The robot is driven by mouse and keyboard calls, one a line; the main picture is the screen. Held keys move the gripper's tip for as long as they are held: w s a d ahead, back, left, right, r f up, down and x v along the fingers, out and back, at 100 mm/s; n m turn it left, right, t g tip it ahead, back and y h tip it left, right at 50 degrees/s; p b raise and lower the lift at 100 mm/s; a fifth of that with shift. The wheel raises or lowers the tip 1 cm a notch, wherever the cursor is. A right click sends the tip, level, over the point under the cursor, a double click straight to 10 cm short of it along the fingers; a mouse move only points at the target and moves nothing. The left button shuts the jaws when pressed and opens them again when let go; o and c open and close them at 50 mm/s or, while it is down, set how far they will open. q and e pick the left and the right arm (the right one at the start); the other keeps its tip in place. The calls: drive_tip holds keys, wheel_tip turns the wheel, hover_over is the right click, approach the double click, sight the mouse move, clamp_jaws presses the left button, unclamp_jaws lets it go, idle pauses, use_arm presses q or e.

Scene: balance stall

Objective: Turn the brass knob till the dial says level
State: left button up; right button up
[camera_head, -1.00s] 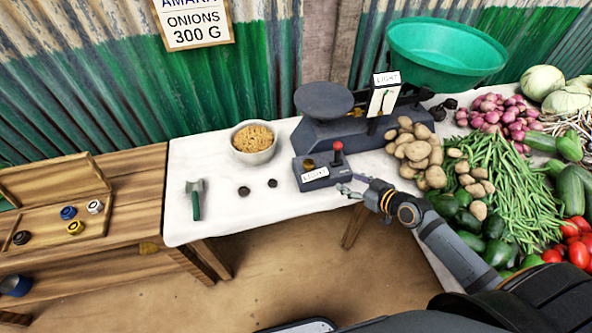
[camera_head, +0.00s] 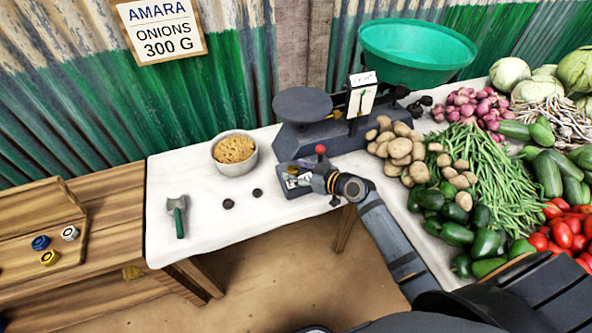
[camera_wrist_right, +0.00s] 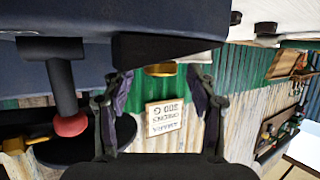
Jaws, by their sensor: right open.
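The scale (camera_head: 318,137) stands at the back of the white table with an empty dark pan (camera_head: 302,106). Its dial (camera_head: 361,101) is a white card with dark pointers; the small sign above it is too blurred to read surely. My left gripper is not in view.
A bowl of yellow grains (camera_head: 236,153), two dark discs (camera_head: 242,199) and a green-handled scoop (camera_head: 178,216) are left of the box. Potatoes (camera_head: 400,150) and other vegetables crowd the right. The table's front left is mostly clear.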

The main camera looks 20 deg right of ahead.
drive_tip(key=shift+w+a+f, duration=0.15)
drive_tip(key=shift+w+a, duration=0.05)
drive_tip(key=shift+w, duration=0.1)
